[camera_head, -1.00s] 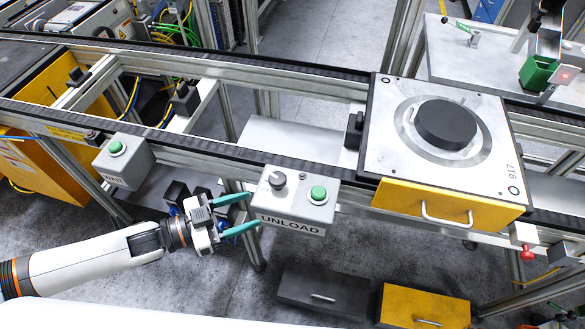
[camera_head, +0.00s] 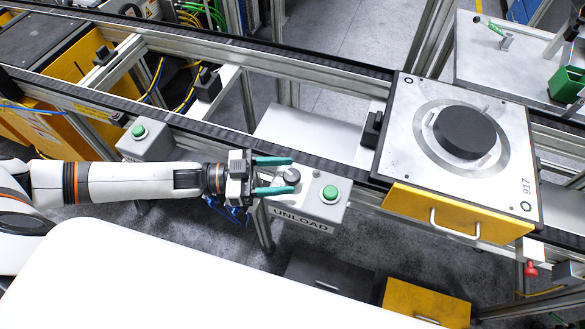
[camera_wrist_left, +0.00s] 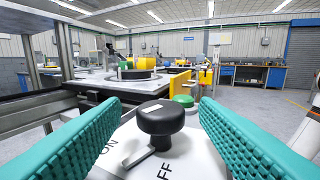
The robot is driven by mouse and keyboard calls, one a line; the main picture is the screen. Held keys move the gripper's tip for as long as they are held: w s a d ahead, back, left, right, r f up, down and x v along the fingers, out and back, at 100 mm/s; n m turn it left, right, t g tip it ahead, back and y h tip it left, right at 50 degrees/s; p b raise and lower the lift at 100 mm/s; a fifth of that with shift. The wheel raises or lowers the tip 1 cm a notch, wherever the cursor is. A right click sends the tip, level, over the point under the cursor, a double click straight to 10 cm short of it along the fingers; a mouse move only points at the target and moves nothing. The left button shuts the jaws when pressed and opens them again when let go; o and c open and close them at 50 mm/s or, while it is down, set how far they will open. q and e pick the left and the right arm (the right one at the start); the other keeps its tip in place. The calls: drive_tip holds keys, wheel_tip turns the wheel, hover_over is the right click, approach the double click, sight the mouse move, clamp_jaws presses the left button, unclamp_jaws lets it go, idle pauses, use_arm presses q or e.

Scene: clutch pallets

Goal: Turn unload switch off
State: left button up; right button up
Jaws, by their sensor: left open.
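The grey unload box (camera_head: 315,212) with its UNLOAD label is mounted on the front of the conveyor in the head view. Its dark rotary switch (camera_head: 291,175) sits left of a green button (camera_head: 330,193). In the left wrist view the black switch knob (camera_wrist_left: 160,121) stands between ON and OFF markings, and its pointer reaches toward the lower left. The green button (camera_wrist_left: 184,100) shows behind it. My left gripper (camera_head: 285,175) is open, its teal fingers on either side of the knob, with gaps on both sides. My right gripper is not in view.
A pallet (camera_head: 402,132) with a black disc (camera_head: 464,133) and a yellow front stands on the conveyor to the right. Another grey box (camera_head: 144,145) with a green button is on the left. Dark and yellow bins lie on the floor below.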

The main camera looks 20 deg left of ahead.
use_arm(q)
drive_tip(key=shift+x, duration=1.4)
drive_tip(key=shift+c, duration=0.5)
drive_tip(key=shift+s, duration=0.1)
drive_tip(key=c, duration=0.9)
drive_tip(key=shift+o, duration=0.2)
drive_tip(key=shift+r+n+t+y+p, duration=0.2)
drive_tip(key=shift+n+t+y+p, duration=0.5)
drive_tip(key=shift+n+t+p, duration=0.55)
drive_tip(key=shift+r+n+t+y+p, duration=0.15)
drive_tip(key=shift+n+t+y+p, duration=0.5)
drive_tip(key=shift+t+p, duration=0.5)
drive_tip(key=shift+n+t+y+p, duration=0.4)
drive_tip(key=shift+t+y, duration=0.15)
drive_tip(key=shift+t, duration=0.15)
drive_tip(key=shift+f, duration=0.25)
drive_tip(key=o, duration=1)
drive_tip(key=shift+c, duration=0.2)
drive_tip(key=shift+f, duration=0.1)
